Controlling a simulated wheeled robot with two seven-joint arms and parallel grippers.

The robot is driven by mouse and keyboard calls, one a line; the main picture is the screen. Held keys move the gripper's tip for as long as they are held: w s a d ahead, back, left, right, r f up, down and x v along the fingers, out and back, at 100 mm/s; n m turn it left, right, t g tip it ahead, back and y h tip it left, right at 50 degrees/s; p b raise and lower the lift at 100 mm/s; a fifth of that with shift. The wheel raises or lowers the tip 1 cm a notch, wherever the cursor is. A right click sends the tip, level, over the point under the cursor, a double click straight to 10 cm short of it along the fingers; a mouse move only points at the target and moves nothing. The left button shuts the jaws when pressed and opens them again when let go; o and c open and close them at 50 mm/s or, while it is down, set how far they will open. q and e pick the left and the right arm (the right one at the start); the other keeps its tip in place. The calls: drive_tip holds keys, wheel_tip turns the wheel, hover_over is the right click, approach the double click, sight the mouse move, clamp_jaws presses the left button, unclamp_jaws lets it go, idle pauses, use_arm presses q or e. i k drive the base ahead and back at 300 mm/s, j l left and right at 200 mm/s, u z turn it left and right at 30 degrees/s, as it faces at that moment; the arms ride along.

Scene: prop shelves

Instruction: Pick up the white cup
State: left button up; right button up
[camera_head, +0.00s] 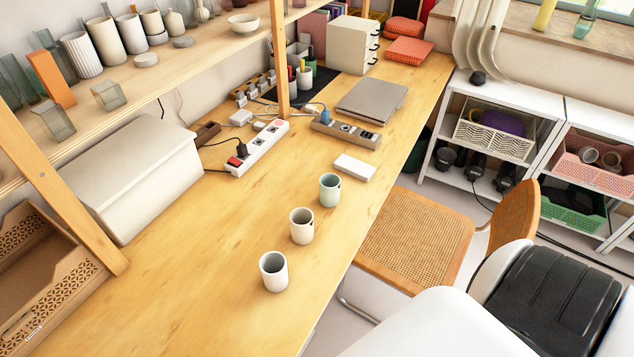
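Three cups stand upright in a diagonal row on the wooden desk (190,290), near its right edge. The nearest is a white cup (273,273) with a grey inside. Behind it stands a cream cup (301,227), and farthest back a pale green cup (329,190). The cups are apart from each other, and nothing touches the white cup. Neither of my grippers is in view.
A power strip (262,146) and a small white box (355,167) lie behind the cups. A large white box (133,180) and wooden crate (35,270) are at left. A cane chair (415,235) stands at right. Desk around the cups is clear.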

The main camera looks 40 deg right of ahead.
sight(272, 264)
drive_tip(key=k+l, duration=0.2)
drive_tip(key=l, duration=0.2)
drive_tip(key=k+l+u, duration=0.1)
drive_tip(key=l, duration=0.3)
drive_tip(key=k+l, duration=0.3)
drive_tip(key=l+u, duration=0.05)
